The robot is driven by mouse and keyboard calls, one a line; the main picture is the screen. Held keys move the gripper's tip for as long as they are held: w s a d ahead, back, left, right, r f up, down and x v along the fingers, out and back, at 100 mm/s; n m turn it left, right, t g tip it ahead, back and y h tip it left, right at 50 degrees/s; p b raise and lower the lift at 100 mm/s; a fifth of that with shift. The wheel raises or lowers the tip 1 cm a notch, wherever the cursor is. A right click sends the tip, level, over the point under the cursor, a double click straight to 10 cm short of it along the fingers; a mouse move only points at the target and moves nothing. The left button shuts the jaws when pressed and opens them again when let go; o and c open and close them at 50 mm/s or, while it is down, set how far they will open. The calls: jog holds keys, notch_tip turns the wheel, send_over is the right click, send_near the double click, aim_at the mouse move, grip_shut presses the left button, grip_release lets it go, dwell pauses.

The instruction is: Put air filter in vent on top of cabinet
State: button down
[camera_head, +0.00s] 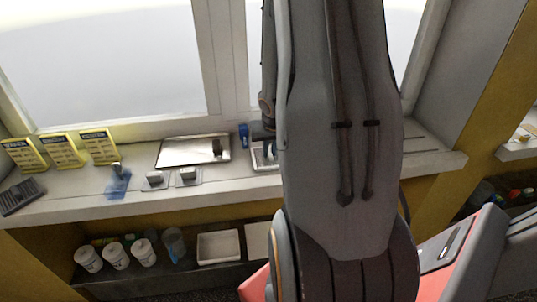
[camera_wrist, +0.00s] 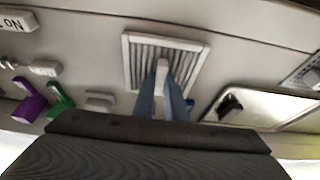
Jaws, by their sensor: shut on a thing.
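In the wrist view my gripper (camera_wrist: 163,72) points at a square, white-framed panel with dark slats or pleats (camera_wrist: 136,58), which looks like the air filter. Its blue-sided fingers are shut on a pale upright tab in the middle of this panel. In the head view part of the panel (camera_head: 260,159) shows on the light ledge, just left of my arm. My arm hides most of my gripper there. I cannot tell whether the panel rests on the surface or is slightly lifted, or whether a vent opening lies under it.
A metal tray (camera_head: 185,151) with a dark block lies left of the panel on the ledge (camera_head: 70,203). Several small pieces and yellow cards (camera_head: 62,150) stand further left. White cups (camera_head: 116,254) and a white bin (camera_head: 218,246) are on the shelf below. The wrist view shows green (camera_wrist: 60,98) and purple (camera_wrist: 28,98) pieces.

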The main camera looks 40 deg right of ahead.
jog(key=shift+f, duration=0.1)
jog(key=c, duration=2.1)
grip_release()
jog(key=o, duration=0.3)
jog(key=shift+o, duration=0.2)
